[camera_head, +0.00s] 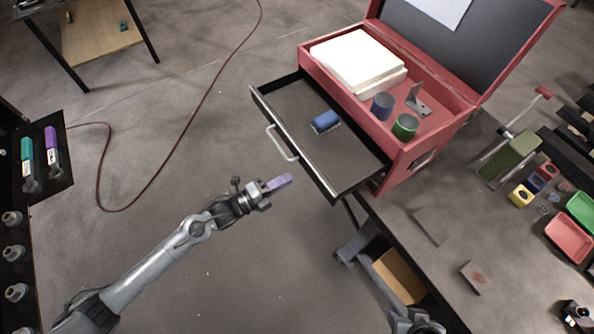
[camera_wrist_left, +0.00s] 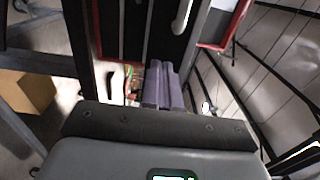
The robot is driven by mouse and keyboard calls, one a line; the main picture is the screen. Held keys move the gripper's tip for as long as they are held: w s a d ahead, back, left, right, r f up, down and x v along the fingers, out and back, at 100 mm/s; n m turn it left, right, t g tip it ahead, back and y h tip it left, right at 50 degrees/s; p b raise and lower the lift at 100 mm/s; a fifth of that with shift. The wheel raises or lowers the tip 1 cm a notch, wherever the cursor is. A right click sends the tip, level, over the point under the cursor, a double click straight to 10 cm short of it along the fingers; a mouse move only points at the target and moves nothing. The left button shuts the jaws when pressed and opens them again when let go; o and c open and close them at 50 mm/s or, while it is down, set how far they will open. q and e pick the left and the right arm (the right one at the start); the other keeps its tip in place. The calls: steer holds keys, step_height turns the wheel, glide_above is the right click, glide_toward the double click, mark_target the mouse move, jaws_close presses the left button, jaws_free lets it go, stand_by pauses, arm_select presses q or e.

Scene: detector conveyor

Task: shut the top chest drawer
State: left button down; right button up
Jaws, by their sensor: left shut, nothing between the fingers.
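The red chest (camera_head: 372,120) stands on the bench with its lid up. Its top drawer (camera_head: 315,160) is pulled well out, with a grey floor, dark walls and a pale bar handle (camera_head: 281,143) on the front. A blue object (camera_head: 325,121) lies in the drawer. My left gripper (camera_head: 284,181), with purple fingers, is shut and empty. It is in front of the drawer, near the lower end of the handle, with a gap showing. In the left wrist view the fingers (camera_wrist_left: 163,88) are together, and the handle (camera_wrist_left: 183,16) shows beyond them. My right gripper's fingers are not visible.
A white block (camera_head: 358,60), blue and green cylinders (camera_head: 405,126) and a metal bracket sit on the chest. The bench (camera_head: 405,225) carries green and red trays (camera_head: 568,238) at right. A cardboard box (camera_head: 398,275) is below. Open floor lies left of the drawer.

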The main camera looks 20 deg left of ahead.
mark_target(306, 169)
arm_select(q)
steer(key=shift+p+x, duration=0.5)
steer(key=shift+x, duration=1.95)
